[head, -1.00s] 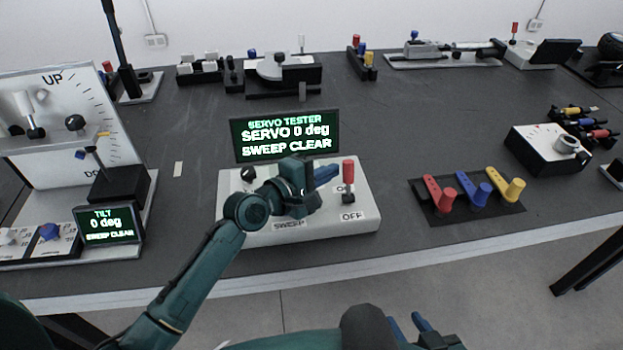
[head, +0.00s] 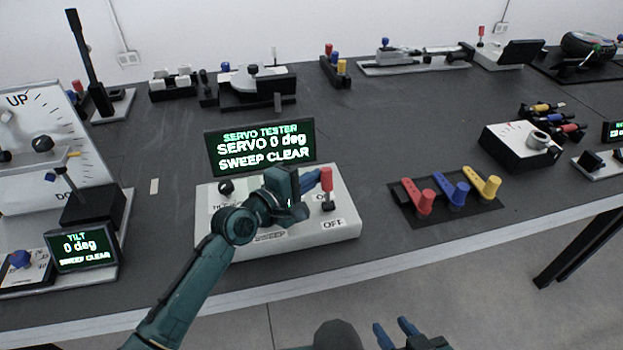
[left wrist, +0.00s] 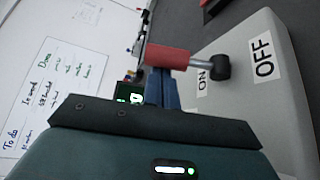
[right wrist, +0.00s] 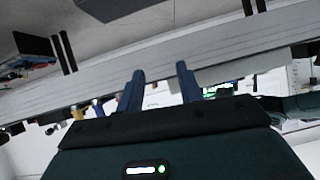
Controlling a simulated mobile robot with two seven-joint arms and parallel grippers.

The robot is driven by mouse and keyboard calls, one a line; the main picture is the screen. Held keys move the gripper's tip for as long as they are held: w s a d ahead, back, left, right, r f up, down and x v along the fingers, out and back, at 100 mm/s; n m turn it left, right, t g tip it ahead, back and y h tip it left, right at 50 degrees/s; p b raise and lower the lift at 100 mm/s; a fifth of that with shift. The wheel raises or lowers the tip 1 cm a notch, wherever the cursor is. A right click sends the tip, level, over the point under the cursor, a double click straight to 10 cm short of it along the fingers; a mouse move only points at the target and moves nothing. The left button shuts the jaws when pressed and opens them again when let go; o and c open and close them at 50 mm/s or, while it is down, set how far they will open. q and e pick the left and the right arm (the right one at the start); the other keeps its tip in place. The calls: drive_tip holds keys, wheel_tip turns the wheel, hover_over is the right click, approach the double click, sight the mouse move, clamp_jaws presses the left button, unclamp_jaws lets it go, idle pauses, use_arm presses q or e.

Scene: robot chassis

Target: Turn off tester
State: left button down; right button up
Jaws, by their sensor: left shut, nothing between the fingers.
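The servo tester is a light box (head: 340,228) on the dark bench in the head view, with a lit screen (head: 262,146) reading "SERVO 0 deg" and "SWEEP CLEAR". Its red-handled lever (head: 326,180) rises at the box's right side, with the OFF label (head: 333,223) in front. The red handle (left wrist: 168,56) also shows in the left wrist view, with ON and OFF labels beside its base. My left gripper (head: 311,180) is shut and empty, its tips just left of the handle; contact is unclear. My right gripper (head: 396,330) is open and empty in front of the bench.
Red, blue and yellow levers (head: 450,196) stand right of the tester. A tilt panel with a small screen (head: 82,246) is at left. A black knob (head: 226,187) sits on the tester's left side. The bench behind the tester's screen is mostly clear.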

sight(327, 180)
use_arm(q)
drive_tip(key=shift+s+m+b, duration=0.2)
drive_tip(key=shift+m+b, duration=0.1)
use_arm(e)
drive_tip(key=shift+f, duration=0.2)
use_arm(q)
drive_tip(key=shift+s+d+m+t+b, duration=0.15)
drive_tip(key=shift+s+m+t+b, duration=0.3)
drive_tip(key=shift+b, duration=0.4)
drive_tip(key=m+b, duration=0.1)
drive_tip(key=s+m+t+h+b, duration=0.1)
drive_tip(key=b, duration=0.1)
drive_tip(key=shift+d, duration=0.2)
drive_tip(key=shift+s+m+b, duration=0.15)
drive_tip(key=shift+m+b, duration=0.1)
drive_tip(key=shift+b, duration=0.15)
drive_tip(key=shift+s+d+r+m+t+h+b, duration=0.15)
drive_tip(key=shift+s+r+m+t+h+b, duration=0.15)
drive_tip(key=shift+m+h, duration=0.25)
drive_tip(key=shift+s+d, duration=0.1)
drive_tip(key=shift+s, duration=0.2)
use_arm(e)
wheel_tip(327, 180, down, 2)
drive_tip(key=shift+s+d+m+t, duration=0.1)
drive_tip(key=shift+m+t, duration=0.4)
use_arm(q)
drive_tip(key=shift+s+f, duration=0.15)
drive_tip(key=shift+s, duration=0.05)
use_arm(e)
drive_tip(key=shift+f, duration=0.1)
